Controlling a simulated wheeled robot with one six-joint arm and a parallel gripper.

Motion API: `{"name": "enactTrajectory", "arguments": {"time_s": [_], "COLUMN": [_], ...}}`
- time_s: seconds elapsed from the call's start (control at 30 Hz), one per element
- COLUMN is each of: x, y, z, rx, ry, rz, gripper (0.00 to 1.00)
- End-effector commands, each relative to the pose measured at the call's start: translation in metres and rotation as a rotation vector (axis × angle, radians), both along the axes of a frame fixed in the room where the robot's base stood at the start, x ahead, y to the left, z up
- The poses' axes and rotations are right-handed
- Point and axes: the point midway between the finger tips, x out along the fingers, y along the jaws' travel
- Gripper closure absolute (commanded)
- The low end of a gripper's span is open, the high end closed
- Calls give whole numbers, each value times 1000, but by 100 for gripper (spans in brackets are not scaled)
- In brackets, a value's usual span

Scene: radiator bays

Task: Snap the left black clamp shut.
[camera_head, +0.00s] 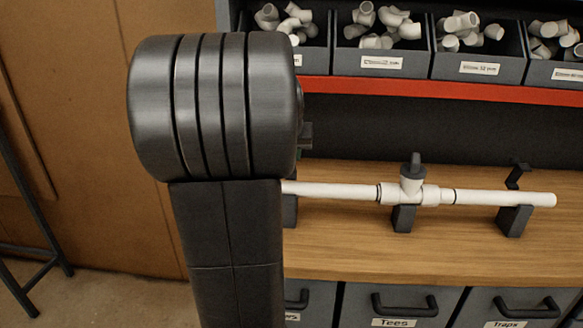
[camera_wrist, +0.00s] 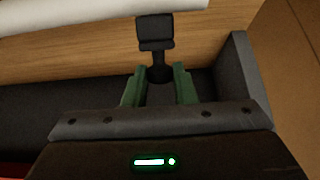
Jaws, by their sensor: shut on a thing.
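In the wrist view, my gripper (camera_wrist: 159,80) has its two green fingers closed around the lower, rounded end of a black part (camera_wrist: 155,33). This part looks like the left black clamp's arm; its blocky other end lies by the edge of the white pipe (camera_wrist: 90,13). Whether the clamp is latched cannot be told. In the head view, my arm hides the gripper and most of the left clamp; a sliver of its dark block (camera_head: 290,210) shows under the pipe (camera_head: 330,191).
Bins of white fittings (camera_head: 381,62) stand above a red shelf edge (camera_head: 440,92). The wooden bench top (camera_head: 400,262) is clear in front. Drawers (camera_head: 395,305) lie below.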

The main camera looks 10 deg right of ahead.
Motion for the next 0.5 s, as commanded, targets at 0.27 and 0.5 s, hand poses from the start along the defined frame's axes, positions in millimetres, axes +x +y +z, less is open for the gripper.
{"name": "enactTrajectory", "arguments": {"time_s": [0.27, 0.5], "x": [-13, -22], "y": [4, 7], "z": [-10, -14], "rx": [-42, -74], "ry": [-147, -257], "rz": [1, 1], "gripper": [100, 100]}}
